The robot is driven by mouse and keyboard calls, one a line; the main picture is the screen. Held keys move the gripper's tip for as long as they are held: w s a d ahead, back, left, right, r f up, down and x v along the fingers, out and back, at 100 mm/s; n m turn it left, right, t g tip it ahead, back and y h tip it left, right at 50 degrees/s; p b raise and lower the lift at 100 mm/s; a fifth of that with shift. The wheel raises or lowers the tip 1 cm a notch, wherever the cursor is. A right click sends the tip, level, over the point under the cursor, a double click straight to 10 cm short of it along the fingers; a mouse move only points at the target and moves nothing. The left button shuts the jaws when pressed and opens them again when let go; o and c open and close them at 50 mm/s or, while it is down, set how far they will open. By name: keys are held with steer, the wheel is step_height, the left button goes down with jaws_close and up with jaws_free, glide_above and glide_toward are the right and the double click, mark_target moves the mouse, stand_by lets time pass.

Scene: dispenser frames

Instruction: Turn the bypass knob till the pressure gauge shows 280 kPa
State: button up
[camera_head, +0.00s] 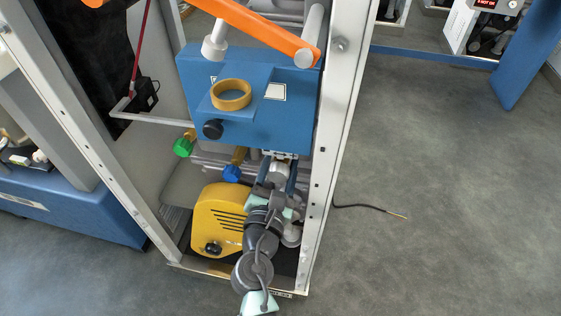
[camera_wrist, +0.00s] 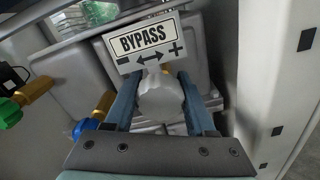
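The grey bypass knob (camera_wrist: 160,98) sits below a white BYPASS sign (camera_wrist: 148,42) with a minus on the left, a plus on the right and a double arrow. My gripper (camera_wrist: 160,105) has one blue-grey finger on each side of the knob, with no clear gap on either side, so it looks shut on it. In the head view my gripper (camera_head: 277,175) reaches the knob (camera_head: 280,171) below the blue box. No pressure gauge face or reading can be made out in either view. The knob's turned angle is not clear.
Close by are a green knob (camera_head: 183,147), a blue knob (camera_head: 232,173) and a yellow housing (camera_head: 217,220). The blue box (camera_head: 295,120) with a brass ring (camera_head: 231,95) is above. A pale frame post (camera_head: 337,110) stands just right. The floor beyond is mostly clear.

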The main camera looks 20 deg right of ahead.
jaws_close()
